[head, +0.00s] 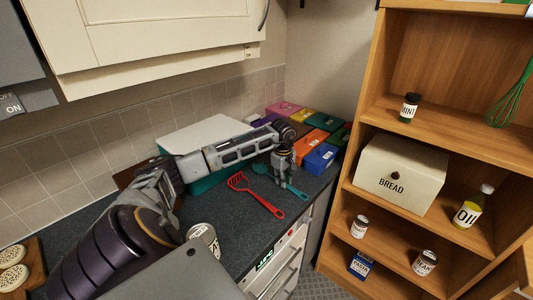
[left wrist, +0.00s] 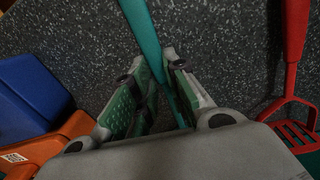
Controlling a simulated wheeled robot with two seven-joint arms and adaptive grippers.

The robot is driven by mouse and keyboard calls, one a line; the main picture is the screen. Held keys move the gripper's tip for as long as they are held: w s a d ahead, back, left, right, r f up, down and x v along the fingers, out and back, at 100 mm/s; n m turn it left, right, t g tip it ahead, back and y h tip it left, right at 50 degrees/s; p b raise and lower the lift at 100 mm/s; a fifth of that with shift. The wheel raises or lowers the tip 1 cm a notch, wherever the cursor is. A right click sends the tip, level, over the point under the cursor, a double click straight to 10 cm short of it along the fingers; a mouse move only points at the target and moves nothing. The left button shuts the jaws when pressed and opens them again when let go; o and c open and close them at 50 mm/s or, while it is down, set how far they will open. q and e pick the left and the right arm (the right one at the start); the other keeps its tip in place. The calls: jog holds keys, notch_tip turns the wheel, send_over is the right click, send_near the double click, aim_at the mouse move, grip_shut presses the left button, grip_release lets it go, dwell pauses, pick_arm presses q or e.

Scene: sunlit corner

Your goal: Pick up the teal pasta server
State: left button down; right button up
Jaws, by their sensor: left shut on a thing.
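The teal pasta server (head: 296,189) lies on the dark speckled counter, with its handle toward the front edge. My left gripper (head: 283,178) is over it, pointing down, and is shut on its handle. In the left wrist view the teal handle (left wrist: 142,32) runs down between the two green-padded fingers (left wrist: 160,88). The server's head is partly hidden behind the gripper in the head view. I cannot tell whether the server is lifted off the counter. My right gripper is not in view.
A red slotted turner (head: 262,200) lies just left of the server and shows in the wrist view (left wrist: 292,60). A blue box (head: 320,158) and an orange box (head: 309,146) stand close on the right. A tin (head: 205,240) stands nearer on the counter. A wooden shelf (head: 375,108) stands at right.

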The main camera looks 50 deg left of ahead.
pick_arm(q)
jog(key=shift+r, duration=0.15)
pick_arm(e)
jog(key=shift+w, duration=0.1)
pick_arm(q)
notch_tip(320, 180, up, 10)
jog(key=b, duration=0.1)
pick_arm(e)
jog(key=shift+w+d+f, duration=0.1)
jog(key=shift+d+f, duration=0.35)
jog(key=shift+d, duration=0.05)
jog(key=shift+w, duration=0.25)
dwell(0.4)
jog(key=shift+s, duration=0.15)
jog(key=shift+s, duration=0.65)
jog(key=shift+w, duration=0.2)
